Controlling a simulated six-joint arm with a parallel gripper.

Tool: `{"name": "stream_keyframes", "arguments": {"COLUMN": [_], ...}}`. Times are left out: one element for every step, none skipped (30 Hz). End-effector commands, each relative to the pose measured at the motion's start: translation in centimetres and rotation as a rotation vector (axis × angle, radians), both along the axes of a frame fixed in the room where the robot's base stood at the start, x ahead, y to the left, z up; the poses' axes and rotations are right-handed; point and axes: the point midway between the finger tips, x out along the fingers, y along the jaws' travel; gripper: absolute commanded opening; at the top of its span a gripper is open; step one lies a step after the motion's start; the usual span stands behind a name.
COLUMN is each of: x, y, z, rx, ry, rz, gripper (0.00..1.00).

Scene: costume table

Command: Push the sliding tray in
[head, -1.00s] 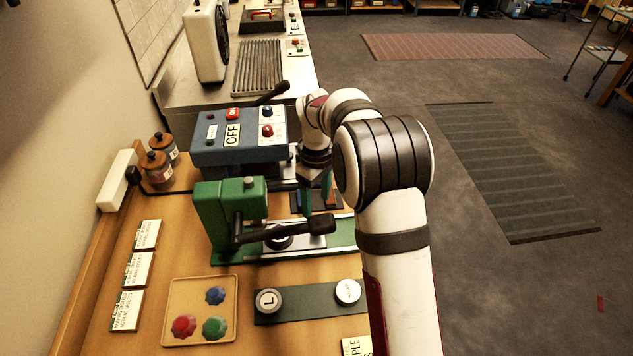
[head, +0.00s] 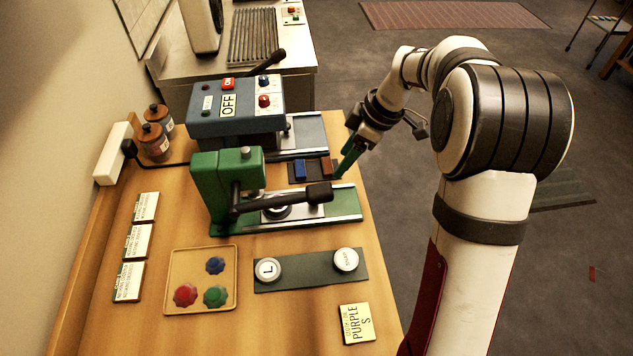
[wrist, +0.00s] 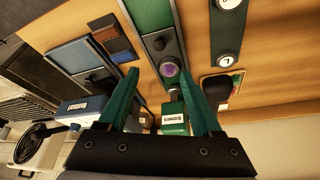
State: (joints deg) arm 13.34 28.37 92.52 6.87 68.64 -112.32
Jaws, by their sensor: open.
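The green press (head: 226,185) stands on the table with rails reaching right. A silver plate (head: 322,208) and a round die lie between the rails, partly hidden by the black lever; the die shows a purple top (wrist: 169,68) in the wrist view. The blue machine (head: 236,108), labelled OFF, has a grey-teal sliding plate (head: 310,132) out on its right, with a dark knob (head: 287,122); this plate also shows in the wrist view (wrist: 72,55). My gripper (head: 346,150) is open and empty near the table's right edge, right of both machines' slides and touching neither.
A dark pad between the machines holds a blue block (head: 300,169) and a brown block (head: 326,166). Open floor lies to the right.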

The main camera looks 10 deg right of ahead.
Motion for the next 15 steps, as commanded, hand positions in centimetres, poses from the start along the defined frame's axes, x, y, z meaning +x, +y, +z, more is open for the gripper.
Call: {"name": "stream_keyframes", "arguments": {"x": [0.0,0.0,0.1,0.2,0.3,0.5,0.6,0.7,0.9,1.0,1.1,1.3,1.4,1.5,1.6], "y": [-0.1,0.1,0.4,0.6,0.9,1.3,1.6,1.9,2.3,2.6,2.9,3.3,3.5,3.8,4.1], "z": [-0.4,-0.7,-1.4,-2.0,-2.8,-3.8,-4.6,-5.3,-6.3,-7.1,-7.9,-8.9,-9.5,-10.2,-11.1], "rx": [0.006,0.009,0.007,0.008,0.008,0.008,0.007,0.007,0.006,0.007,0.006,0.006,0.006,0.006,0.006], "ry": [-0.011,-0.013,-0.014,-0.012,-0.01,-0.01,-0.01,-0.01,-0.009,-0.01,-0.008,-0.009,-0.01,-0.009,-0.01], "rz": [0.009,0.013,0.015,0.015,0.015,0.015,0.015,0.014,0.015,0.015,0.015,0.014,0.014,0.015,0.014], "gripper": [0.66,0.66,0.66,0.66,0.66,0.66,0.66,0.66,0.66,0.66,0.66,0.66,0.66,0.66,0.66]}}
